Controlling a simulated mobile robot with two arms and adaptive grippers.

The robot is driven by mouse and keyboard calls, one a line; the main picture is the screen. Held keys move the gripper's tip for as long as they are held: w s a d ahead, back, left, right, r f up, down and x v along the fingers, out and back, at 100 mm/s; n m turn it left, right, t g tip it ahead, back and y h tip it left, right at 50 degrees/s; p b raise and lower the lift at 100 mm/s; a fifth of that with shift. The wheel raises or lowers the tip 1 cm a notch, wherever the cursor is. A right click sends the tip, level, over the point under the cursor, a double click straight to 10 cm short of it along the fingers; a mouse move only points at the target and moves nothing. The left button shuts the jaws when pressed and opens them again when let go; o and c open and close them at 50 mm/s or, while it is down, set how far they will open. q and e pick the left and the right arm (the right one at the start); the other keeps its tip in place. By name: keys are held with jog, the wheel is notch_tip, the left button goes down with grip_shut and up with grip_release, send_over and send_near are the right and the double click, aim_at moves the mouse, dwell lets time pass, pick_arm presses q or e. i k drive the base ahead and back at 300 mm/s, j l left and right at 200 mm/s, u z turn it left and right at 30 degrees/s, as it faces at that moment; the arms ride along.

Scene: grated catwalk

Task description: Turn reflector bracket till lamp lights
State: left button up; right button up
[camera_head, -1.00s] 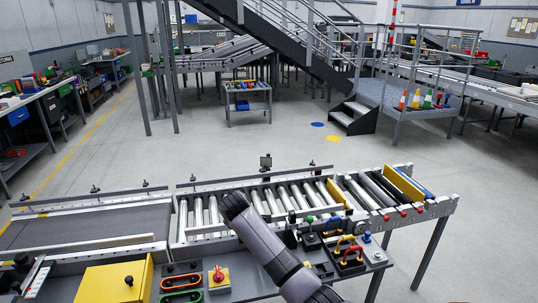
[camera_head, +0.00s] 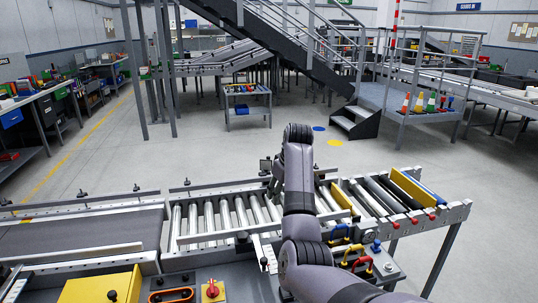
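The small dark reflector bracket (camera_head: 265,166) stands on the far rail of the roller conveyor, near the middle of the camera_head view. My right arm rises from the bottom right and bends over the rollers. My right gripper (camera_head: 271,187) is small and dark, close beside the bracket on its near side. Whether it touches the bracket, and whether its fingers are open or shut, I cannot tell. My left gripper is not in view. I cannot make out a lit lamp; my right arm covers part of the control panel.
The roller conveyor (camera_head: 222,216) joins a dark belt (camera_head: 85,237) on the left. Yellow and red handles (camera_head: 352,254) stand right of my arm. A yellow box (camera_head: 100,287) and a red knob (camera_head: 212,290) are at the front.

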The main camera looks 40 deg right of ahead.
aim_at(267, 164)
jog(key=i+l, duration=0.4)
jog(key=l, duration=0.2)
jog(key=i+l, duration=0.45)
jog(key=l, duration=0.15)
jog(key=i+l, duration=0.4)
jog(key=l, duration=0.15)
